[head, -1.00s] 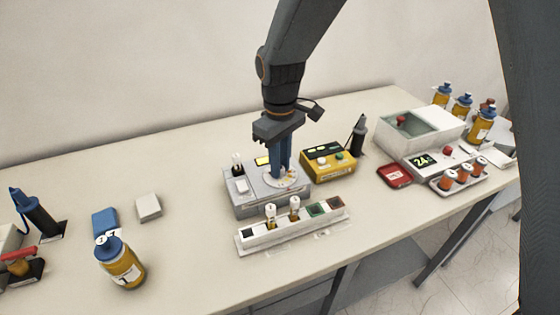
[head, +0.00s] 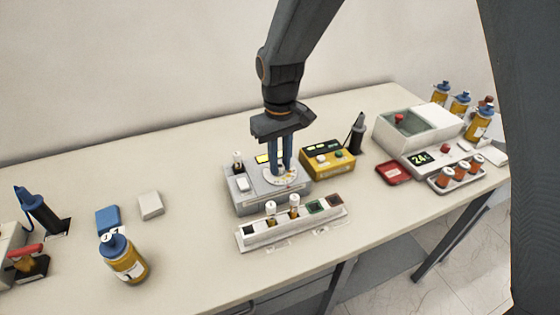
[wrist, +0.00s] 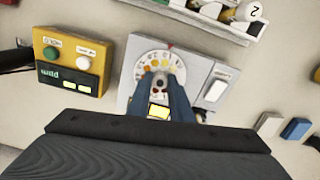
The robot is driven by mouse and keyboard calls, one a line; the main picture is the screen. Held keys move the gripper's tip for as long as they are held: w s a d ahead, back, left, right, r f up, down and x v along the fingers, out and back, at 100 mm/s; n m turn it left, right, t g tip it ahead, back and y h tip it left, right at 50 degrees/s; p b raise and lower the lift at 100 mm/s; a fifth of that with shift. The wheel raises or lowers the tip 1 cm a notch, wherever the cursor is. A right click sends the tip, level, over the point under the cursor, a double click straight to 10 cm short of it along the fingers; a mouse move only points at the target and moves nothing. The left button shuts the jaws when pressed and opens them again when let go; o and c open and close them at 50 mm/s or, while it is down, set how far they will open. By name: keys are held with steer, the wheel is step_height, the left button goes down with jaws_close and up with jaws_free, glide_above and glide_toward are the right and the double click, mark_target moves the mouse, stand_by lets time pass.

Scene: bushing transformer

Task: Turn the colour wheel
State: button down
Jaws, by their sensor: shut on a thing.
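The colour wheel (head: 268,180) is a pale round dial with coloured dots on top of a grey instrument box (head: 245,205). My gripper (head: 281,172) points straight down over the wheel, its blue fingers at the wheel's middle. In the wrist view the wheel (wrist: 142,68) shows yellow and orange dots around its centre. There the fingers of my gripper (wrist: 160,84) are closed about the small central knob, which they partly hide. A red mark (wrist: 171,45) sits at the wheel's edge.
A white rack (head: 262,238) with two vials stands in front of the box. A yellow device (head: 328,160) stands close on the right. A vial (head: 238,163) stands upright on the box's back left.

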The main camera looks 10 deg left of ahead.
mark_target(280, 166)
steer(key=c, duration=1.6)
jaws_free()
steer(key=shift+r, duration=0.1)
steer(key=shift+r+b, duration=1.1)
steer(key=shift+r, duration=2.75)
steer(key=shift+s, duration=0.1)
